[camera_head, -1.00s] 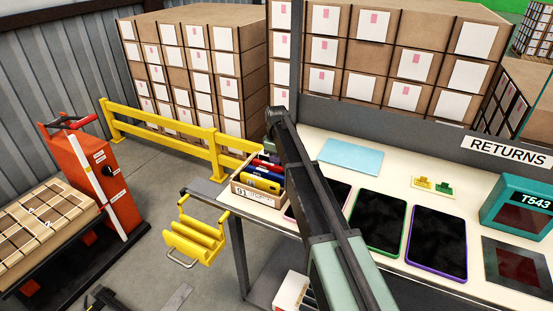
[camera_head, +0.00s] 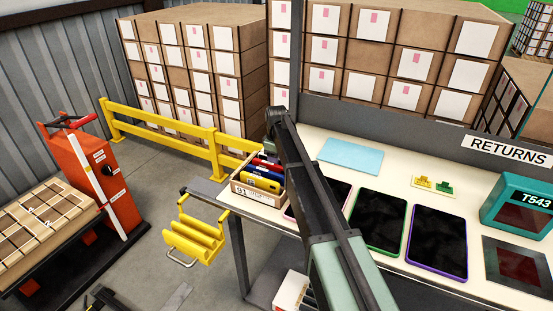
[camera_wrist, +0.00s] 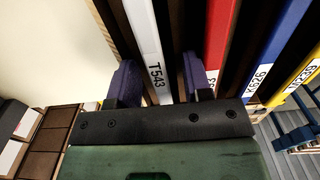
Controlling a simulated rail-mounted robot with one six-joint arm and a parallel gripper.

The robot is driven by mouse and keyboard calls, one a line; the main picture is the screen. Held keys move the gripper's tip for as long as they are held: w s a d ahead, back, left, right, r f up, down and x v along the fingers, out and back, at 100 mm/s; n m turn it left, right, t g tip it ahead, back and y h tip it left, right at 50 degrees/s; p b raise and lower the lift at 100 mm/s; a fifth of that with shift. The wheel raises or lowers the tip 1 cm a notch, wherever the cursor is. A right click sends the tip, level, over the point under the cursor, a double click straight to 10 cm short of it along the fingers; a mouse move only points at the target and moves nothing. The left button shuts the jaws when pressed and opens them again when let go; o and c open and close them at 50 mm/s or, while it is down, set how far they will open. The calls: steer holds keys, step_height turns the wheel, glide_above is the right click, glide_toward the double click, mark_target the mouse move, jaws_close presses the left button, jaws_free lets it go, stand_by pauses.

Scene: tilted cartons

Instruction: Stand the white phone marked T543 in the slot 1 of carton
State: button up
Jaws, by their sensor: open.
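The white phone marked T543 (camera_wrist: 143,32) stands on edge in the wrist view, at the left end of the row in the carton. My gripper (camera_wrist: 160,84) is open, with one dark finger on each side of the white phone. I cannot tell whether the fingers touch it. The brown carton (camera_head: 256,194) sits at the table's left end in the head view. Dark gaps lie between the white phone and the red phone (camera_wrist: 217,42). No slot number is readable. In the head view my arm hides the white phone and much of the carton.
A blue phone (camera_wrist: 262,73) marked K626 and a yellow phone (camera_wrist: 301,78) stand further right in the carton. Tablets with green (camera_head: 379,222) and purple (camera_head: 436,243) rims lie on the table. A yellow rack (camera_head: 195,240) hangs off its left end. A light blue sheet (camera_head: 350,155) lies behind.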

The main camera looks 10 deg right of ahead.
step_height(320, 180, up, 11)
steer(key=p, duration=1)
steer(key=shift+p, duration=0.4)
steer(key=shift+f, duration=0.1)
step_height(320, 180, up, 7)
steer(key=p, duration=0.7)
